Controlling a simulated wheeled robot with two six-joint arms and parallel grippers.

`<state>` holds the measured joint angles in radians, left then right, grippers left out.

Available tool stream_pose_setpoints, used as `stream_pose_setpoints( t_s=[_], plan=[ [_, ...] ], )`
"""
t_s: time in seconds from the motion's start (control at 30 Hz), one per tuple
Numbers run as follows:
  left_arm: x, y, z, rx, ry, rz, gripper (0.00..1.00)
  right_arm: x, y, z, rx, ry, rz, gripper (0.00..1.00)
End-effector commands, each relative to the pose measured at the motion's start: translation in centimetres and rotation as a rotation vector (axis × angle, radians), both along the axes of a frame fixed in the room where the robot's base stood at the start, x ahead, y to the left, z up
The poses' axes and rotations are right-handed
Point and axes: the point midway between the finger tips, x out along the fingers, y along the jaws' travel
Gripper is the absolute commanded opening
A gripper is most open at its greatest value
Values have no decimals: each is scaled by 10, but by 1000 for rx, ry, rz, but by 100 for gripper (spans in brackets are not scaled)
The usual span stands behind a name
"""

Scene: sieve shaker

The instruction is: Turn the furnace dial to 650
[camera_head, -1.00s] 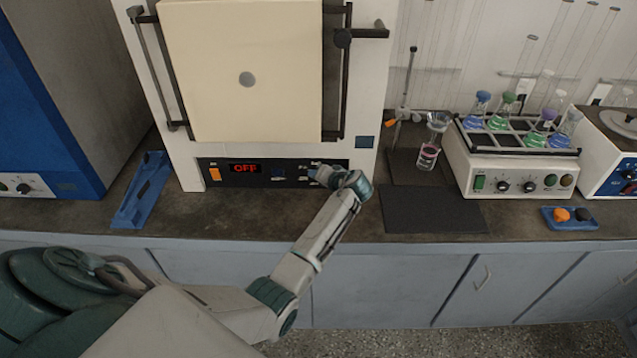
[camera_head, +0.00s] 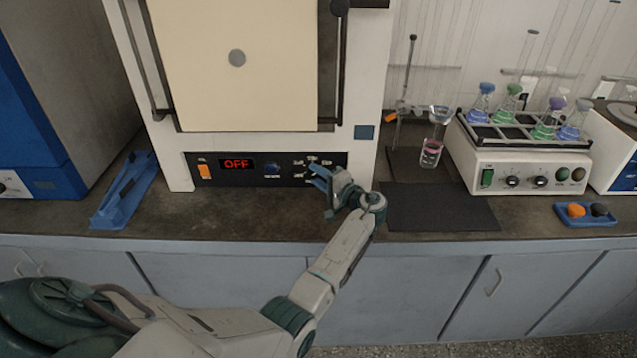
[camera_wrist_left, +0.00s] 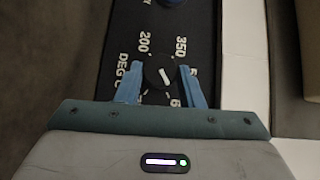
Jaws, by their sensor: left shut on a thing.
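The furnace dial (camera_wrist_left: 160,72) is a small round black knob with a white mark, seen in the left wrist view. Its mark slants from upper left to lower right. The labels 200 and 350 show above it; those at right and below are partly hidden by the fingers. My left gripper (camera_wrist_left: 159,76) has a blue finger on either side of the dial and is shut on it. In the head view my left gripper (camera_head: 320,174) is at the right part of the furnace's black panel (camera_head: 222,178), hiding the dial. The red display (camera_head: 236,164) reads OFF. My right gripper is not in view.
An orange switch (camera_head: 205,171) and a blue knob (camera_head: 272,170) share the panel. A blue tray (camera_head: 125,190) lies left of the furnace. A dark mat (camera_head: 440,207) and a shaker with flasks (camera_head: 515,170) are at right. The counter before the panel is bare.

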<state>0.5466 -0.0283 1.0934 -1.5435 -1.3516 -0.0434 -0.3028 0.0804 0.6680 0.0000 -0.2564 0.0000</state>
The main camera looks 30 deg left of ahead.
Motion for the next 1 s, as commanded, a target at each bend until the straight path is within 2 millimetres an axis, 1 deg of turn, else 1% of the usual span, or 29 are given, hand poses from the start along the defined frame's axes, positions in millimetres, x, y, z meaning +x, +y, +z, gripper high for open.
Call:
stream_pose_setpoints(
  t_s=[0.03,0.13,0.63,0.67,0.7,0.77,1.0],
  plan=[
    [0,0,-4,10,8,0,11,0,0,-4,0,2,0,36],
    [0,0,-3,28,20,0,11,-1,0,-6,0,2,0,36],
    [0,0,-1,43,29,-1,11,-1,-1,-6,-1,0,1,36],
    [0,0,-1,43,28,-1,38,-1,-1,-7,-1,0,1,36],
    [0,0,-1,43,28,-1,46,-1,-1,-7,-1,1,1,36],
    [0,0,-1,43,28,-1,56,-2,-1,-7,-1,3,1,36],
    [0,0,-1,42,27,-1,56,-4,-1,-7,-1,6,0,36]
  ],
)
